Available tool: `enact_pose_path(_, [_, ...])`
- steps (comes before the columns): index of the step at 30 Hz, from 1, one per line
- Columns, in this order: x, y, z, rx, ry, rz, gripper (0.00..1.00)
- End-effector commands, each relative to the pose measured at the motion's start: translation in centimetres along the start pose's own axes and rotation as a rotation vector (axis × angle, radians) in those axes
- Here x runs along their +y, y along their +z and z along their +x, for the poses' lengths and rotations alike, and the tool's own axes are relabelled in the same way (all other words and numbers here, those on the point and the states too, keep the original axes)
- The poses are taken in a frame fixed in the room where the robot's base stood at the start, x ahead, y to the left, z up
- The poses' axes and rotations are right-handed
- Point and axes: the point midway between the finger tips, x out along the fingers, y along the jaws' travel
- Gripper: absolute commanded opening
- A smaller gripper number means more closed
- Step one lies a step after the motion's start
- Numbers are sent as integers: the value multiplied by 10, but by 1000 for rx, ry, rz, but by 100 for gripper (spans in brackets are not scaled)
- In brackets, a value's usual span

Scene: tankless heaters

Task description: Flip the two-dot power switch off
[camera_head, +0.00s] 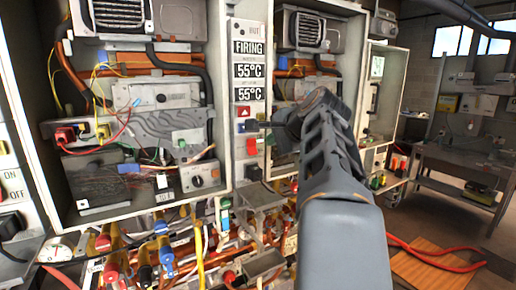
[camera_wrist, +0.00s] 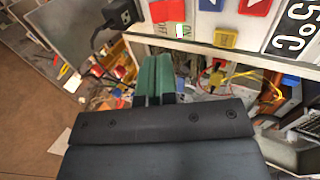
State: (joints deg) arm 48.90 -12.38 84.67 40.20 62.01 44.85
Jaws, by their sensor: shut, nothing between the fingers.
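A black switch-like part (camera_wrist: 120,14) sticks out of the white control panel in the wrist view, with small light marks that I cannot count. In the head view a black part (camera_head: 253,172) sits low on the narrow panel between the heaters. An OFF/ON label (camera_wrist: 181,31) and a red piece (camera_wrist: 167,11) are beside the black part in the wrist view. I cannot tell which part carries two dots. My gripper (camera_wrist: 156,60) is shut and empty, its green fingers together just short of the panel. In the head view my gripper (camera_head: 255,127) covers part of the panel.
A yellow button (camera_wrist: 226,38) is near my fingers in the wrist view. The panel displays (camera_head: 248,70) are above. Open heater cabinets with wires and pipes flank the panel. Another ON/OFF panel (camera_head: 12,195) is at the far left. A metal bench (camera_head: 455,165) stands at right.

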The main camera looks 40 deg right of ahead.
Motion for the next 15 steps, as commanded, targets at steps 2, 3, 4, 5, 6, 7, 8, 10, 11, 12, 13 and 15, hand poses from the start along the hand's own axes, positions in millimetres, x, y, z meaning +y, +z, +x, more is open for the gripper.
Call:
enact_pose_path(2, [-1,1,16,-4,4,-1,0])
enact_pose_path(3, [-1,1,24,-4,4,0,0])
enact_pose_path(4, [-1,1,30,-4,4,0,0])
enact_pose_path(5, [-1,1,35,-3,3,-1,0])
enact_pose_path(6, [-1,1,42,-3,3,-1,0])
enact_pose_path(7, [-1,1,48,-4,4,0,0])
enact_pose_path(8, [-1,1,52,-3,3,0,0])
enact_pose_path(10, [-1,1,63,-3,3,-1,0])
enact_pose_path(11, [-1,1,67,-2,3,0,0])
enact_pose_path(12, [-1,0,72,-2,3,-1,0])
enact_pose_path(13, [-1,0,76,-1,2,-1,0])
enact_pose_path(15, [-1,0,83,-2,2,-1,0])
